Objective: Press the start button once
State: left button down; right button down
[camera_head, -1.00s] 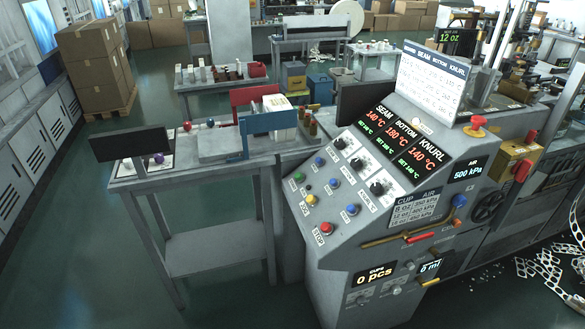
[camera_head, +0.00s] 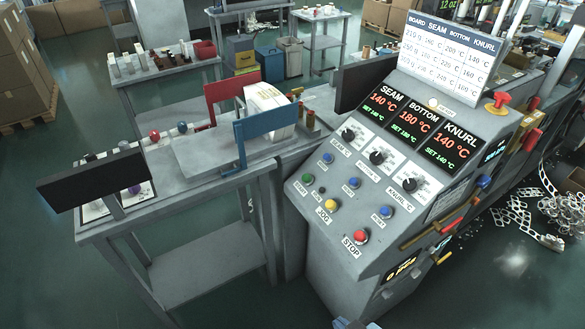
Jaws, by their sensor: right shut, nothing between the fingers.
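The green start button (camera_head: 307,178) is on the left side of the sloping grey control panel (camera_head: 325,225), above and left of the yellow JOG button (camera_head: 330,204). The red STOP button (camera_head: 361,236) is lower on the panel. My right gripper (camera_head: 354,323) just enters at the bottom edge, below the panel and well apart from the green button. Only a small part of it shows; it is shut and empty. My left gripper is out of view.
Several blue buttons (camera_head: 353,183) and black knobs (camera_head: 376,157) sit near the green button. Lit temperature displays (camera_head: 404,118) are above. A side table (camera_head: 200,205) with a dark screen (camera_head: 95,180) stands left. Metal scrap (camera_head: 560,210) lies on the floor at right.

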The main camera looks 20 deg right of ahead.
aim_at(306, 177)
jog(key=i+j+z, duration=0.1)
jog(key=i+j, duration=0.15)
jog(key=j, duration=0.15)
jog(key=i+j, duration=0.25)
jog(key=j, duration=0.15)
jog(key=i+j+z, duration=0.15)
jog(key=j, duration=0.25)
jog(key=i, duration=0.1)
